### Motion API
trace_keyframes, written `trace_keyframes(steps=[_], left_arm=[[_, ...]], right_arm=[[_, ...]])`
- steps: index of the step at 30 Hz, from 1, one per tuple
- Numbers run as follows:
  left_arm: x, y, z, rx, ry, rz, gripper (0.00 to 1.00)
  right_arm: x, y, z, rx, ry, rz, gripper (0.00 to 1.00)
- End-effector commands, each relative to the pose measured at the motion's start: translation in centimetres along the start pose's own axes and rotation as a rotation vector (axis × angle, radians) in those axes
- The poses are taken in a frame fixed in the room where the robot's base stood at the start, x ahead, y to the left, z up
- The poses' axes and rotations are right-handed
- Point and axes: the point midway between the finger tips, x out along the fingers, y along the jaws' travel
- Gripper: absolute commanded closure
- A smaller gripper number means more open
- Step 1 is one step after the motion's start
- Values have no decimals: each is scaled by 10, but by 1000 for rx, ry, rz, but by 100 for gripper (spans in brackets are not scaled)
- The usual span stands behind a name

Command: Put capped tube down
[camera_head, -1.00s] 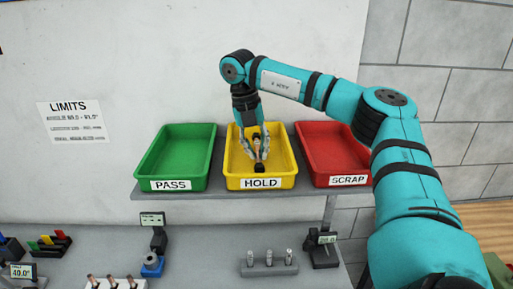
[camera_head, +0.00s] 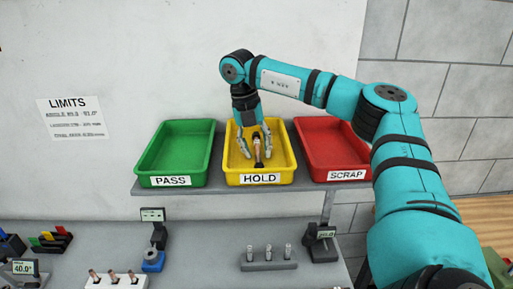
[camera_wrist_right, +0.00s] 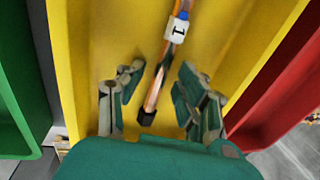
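The capped tube (camera_head: 257,153) is copper-coloured and lies in the yellow HOLD tray (camera_head: 284,163). In the right wrist view the tube (camera_wrist_right: 158,82) shows a black cap at its near end and a white label marked 1 with a blue band further along. My right gripper (camera_head: 257,148) is down in the HOLD tray with its fingers apart, one on each side of the tube. In the right wrist view gaps show between the tube and both fingers of the gripper (camera_wrist_right: 158,76). My left gripper is not in view.
The green PASS tray (camera_head: 145,160) stands left of the HOLD tray and the red SCRAP tray (camera_head: 350,155) right of it, all on a raised shelf (camera_head: 215,190). Below are a grey holder (camera_head: 268,265) and a white rack (camera_head: 118,282), both with short pieces.

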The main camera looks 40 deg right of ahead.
Motion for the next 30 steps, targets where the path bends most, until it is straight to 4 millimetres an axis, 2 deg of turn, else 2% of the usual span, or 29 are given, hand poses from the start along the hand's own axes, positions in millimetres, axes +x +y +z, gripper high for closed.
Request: trace_keyframes(steps=[3, 8, 12, 18, 22, 30], left_arm=[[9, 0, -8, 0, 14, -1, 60], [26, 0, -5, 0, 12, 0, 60], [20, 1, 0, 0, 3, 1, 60], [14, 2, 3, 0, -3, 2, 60], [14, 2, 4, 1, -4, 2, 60], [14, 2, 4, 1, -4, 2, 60]], right_arm=[[-12, 2, 1, -1, -5, 4, 63], [-43, 3, 0, 0, -5, 5, 63], [-81, 0, 0, 2, -7, 3, 63], [-112, 0, 0, 0, -3, 1, 63], [-120, 0, 0, 1, -2, 1, 63], [-122, 0, 0, 0, -1, 1, 63]])
